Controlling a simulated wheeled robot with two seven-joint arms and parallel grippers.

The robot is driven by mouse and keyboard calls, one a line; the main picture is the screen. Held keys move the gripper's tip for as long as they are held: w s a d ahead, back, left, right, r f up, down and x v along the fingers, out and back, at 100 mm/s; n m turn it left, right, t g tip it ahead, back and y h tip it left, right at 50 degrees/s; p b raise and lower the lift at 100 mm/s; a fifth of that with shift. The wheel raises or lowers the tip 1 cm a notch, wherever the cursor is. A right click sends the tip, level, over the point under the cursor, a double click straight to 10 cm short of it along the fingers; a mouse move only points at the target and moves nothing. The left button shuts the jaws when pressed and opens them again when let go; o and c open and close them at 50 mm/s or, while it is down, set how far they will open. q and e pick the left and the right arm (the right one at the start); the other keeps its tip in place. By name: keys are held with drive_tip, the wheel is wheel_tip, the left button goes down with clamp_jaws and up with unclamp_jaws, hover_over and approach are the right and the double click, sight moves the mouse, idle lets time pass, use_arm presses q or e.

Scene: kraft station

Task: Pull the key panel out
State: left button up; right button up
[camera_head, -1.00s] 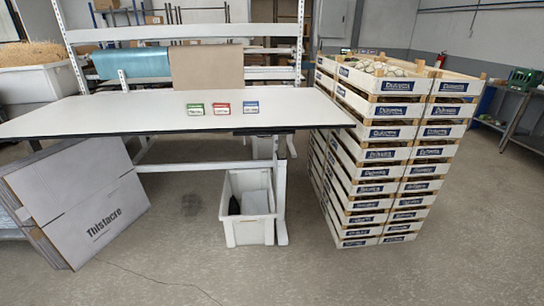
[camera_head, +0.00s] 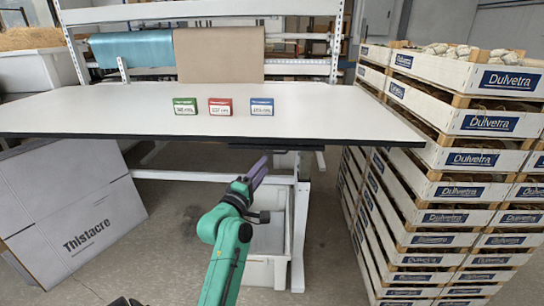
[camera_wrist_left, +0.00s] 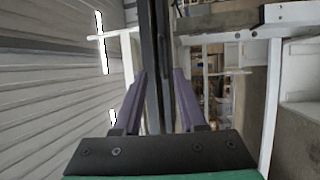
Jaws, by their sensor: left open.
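A thin dark strip (camera_head: 285,147) sits under the front edge of the white table (camera_head: 330,115); it may be the key panel, but I cannot tell for sure. My left gripper (camera_head: 258,168), purple, points up and forward just below and in front of that edge. In the left wrist view the two fingers (camera_wrist_left: 160,85) are apart, with a dark upright bar (camera_wrist_left: 163,60) between them in the picture. I cannot see contact, and nothing is visibly held. My right gripper is not in view.
Green (camera_head: 185,106), red (camera_head: 220,107) and blue (camera_head: 262,107) small boxes stand on the table. Stacked Dulvetra crates (camera_head: 440,185) rise close on the right. A white bin (camera_head: 268,240) and table leg (camera_head: 300,235) are below. A large Thistacre carton (camera_head: 75,215) leans at left.

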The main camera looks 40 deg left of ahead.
use_arm(q)
drive_tip(key=f+x, duration=0.1)
drive_tip(key=x, duration=0.5)
drive_tip(key=shift+w+r, duration=0.45)
drive_tip(key=shift+w, duration=0.05)
drive_tip(key=shift+a, duration=0.15)
clamp_jaws()
idle(0.6)
